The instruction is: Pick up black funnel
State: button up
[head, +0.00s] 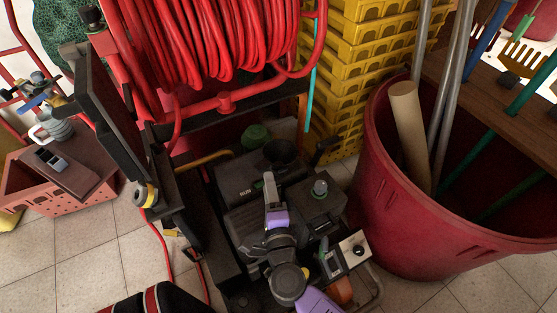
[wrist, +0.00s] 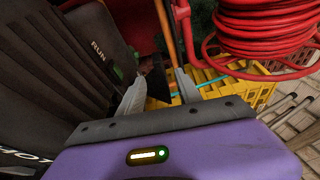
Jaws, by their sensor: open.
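The black funnel (head: 280,152) stands on a dark machine marked RUN (head: 238,178), near the middle of the head view. In the wrist view a dark shape that looks like the funnel (wrist: 155,82) shows between the fingers, partly hidden. My gripper (head: 268,180) is just in front of the funnel in the head view, over the machine. In the wrist view its two grey fingers (wrist: 160,88) are spread apart with a gap between them. I cannot tell whether either finger touches the funnel.
A green round object (head: 256,135) sits just behind the funnel. A red hose reel (head: 220,45) stands behind, stacked yellow crates (head: 338,90) behind right, and a large red bin (head: 400,225) with poles to the right. A pinkish crate (head: 50,200) is on the left.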

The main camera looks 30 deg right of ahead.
aim_at(266, 169)
jog(key=b+x, duration=0.1)
jog(key=x, duration=0.6)
jog(key=shift+w+d+f, duration=0.1)
jog(key=shift+w, duration=0.15)
grip_shut()
